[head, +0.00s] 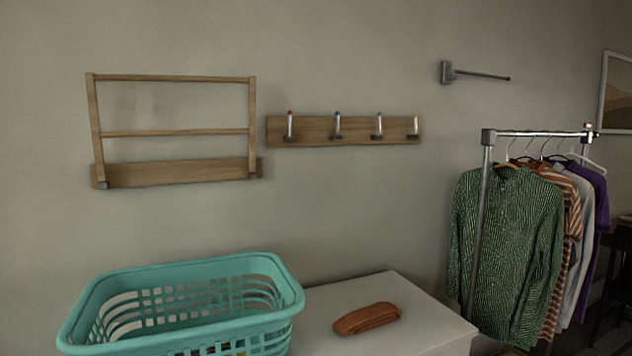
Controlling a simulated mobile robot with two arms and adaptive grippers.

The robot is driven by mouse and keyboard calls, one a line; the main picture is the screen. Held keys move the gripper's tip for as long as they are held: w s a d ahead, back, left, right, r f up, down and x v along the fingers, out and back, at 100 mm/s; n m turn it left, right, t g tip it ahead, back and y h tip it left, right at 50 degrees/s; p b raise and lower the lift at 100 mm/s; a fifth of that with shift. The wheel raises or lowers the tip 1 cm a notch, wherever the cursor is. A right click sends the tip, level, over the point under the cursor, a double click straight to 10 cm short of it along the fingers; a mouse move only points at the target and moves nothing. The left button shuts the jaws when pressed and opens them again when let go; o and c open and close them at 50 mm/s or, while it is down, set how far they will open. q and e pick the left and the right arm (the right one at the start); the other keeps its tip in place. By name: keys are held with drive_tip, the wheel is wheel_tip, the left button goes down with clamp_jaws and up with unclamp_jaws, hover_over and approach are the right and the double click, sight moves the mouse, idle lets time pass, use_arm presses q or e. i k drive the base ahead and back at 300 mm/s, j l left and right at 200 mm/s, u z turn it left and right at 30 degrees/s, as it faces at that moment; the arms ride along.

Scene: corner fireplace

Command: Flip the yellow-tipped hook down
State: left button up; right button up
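A wooden hook rail (309,131) is fixed to the wall near the middle of the view. It carries several metal hooks on dark bases, all standing upright against the board. The leftmost hook (290,126) has a red tip, and the one beside it (337,126) has a blue tip. The third hook (379,126) and the rightmost hook (416,126) have small pale tips. Their colours are too small to tell surely, so I cannot say for certain which is yellow. Neither of my grippers is in view.
A wooden folding rack (190,172) is on the wall to the left; a metal wall arm (480,75) is at upper right. Below are a teal laundry basket (180,270) and a white cabinet (400,340) with a brown case (367,318). A clothes rack (487,160) stands right.

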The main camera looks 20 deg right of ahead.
sight(415, 136)
drive_tip(key=z, duration=1.2)
